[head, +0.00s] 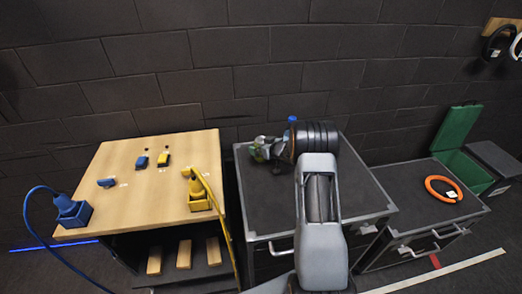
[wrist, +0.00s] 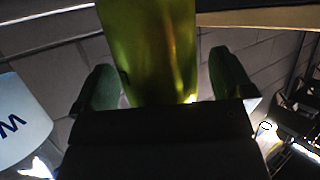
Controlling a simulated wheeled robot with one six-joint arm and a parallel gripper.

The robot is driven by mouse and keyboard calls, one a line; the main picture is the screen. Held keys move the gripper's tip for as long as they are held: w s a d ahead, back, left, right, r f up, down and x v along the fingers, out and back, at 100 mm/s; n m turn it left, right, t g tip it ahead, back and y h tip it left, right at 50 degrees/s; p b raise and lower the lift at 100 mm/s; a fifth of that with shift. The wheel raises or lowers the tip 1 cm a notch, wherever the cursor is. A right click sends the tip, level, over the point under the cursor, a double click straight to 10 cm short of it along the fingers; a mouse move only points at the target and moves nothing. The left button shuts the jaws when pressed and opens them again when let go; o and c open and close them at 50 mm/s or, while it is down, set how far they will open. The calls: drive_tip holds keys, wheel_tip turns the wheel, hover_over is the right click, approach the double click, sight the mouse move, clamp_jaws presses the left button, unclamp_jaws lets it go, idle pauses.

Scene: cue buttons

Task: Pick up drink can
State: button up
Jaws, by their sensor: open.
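The drink can, a shiny yellow-green cylinder (wrist: 150,45), stands out in the wrist view between the two fingers of my gripper (wrist: 162,72). The fingers are apart, one on each side of it, with a narrow gap showing at least on the right. Its far end runs out of the picture. In the head view my gripper (head: 263,148) is over the middle dark-topped cabinet (head: 265,205), toward its back left. A small green patch shows at the gripper there, but I cannot tell whether it is the can or a finger.
A blue-topped object (head: 292,119) shows behind my wrist. A white object with dark blue lettering (wrist: 20,115) is at the wrist view's left. Left stands a wooden table (head: 125,205) with blue and yellow items. Right is a lower cabinet (head: 400,190) with an orange ring (head: 443,188).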

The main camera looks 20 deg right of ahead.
drive_tip(key=c, duration=1)
